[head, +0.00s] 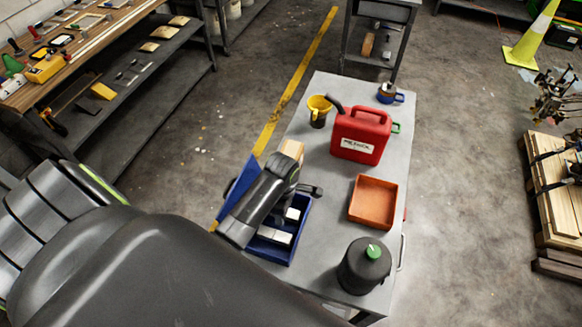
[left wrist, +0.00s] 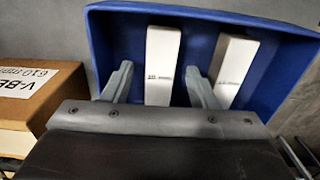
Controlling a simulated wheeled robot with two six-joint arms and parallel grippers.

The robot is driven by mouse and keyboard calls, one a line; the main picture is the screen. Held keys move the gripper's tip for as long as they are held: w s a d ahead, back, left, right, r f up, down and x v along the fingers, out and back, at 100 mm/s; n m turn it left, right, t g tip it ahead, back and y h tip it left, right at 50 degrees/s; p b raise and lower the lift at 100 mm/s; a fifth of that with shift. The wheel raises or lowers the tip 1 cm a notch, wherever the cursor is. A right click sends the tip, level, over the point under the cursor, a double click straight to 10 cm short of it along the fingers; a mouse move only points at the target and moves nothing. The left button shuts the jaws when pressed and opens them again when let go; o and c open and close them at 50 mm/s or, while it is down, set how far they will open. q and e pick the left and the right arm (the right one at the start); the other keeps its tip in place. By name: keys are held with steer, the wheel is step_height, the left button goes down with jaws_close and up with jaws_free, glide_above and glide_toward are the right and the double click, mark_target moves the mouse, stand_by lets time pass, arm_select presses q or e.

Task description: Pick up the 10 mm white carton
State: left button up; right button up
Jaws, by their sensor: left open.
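Two white cartons lie in a blue bin, seen in the left wrist view (left wrist: 108,25) and the head view (head: 268,252). One white carton (left wrist: 163,45) appears between the fingers of my left gripper (left wrist: 159,68), which is open and empty. The other white carton (left wrist: 238,60) lies to the right, partly behind the right finger. Both have small print too blurred to read, so I cannot tell which is 10 mm. In the head view my left arm hides part of the bin; white carton surfaces (head: 274,235) show beside it. My right gripper is not in view.
A cardboard box (left wrist: 38,95) stands beside the bin.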

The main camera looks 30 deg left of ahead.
arm_select(q)
steer(key=shift+w+f, duration=0.15)
steer(key=shift+f, duration=0.3)
steer(key=shift+w+a+f, duration=0.1)
steer(key=shift+w, duration=0.05)
steer(key=shift+s, duration=0.25)
steer(key=shift+c, duration=0.3)
steer(key=shift+s+r, duration=0.2)
steer(key=shift+r, duration=0.05)
steer(key=c, duration=0.5)
steer(key=shift+c, duration=1.1)
steer(key=shift+w+f, duration=0.1)
steer(key=c, duration=0.3)
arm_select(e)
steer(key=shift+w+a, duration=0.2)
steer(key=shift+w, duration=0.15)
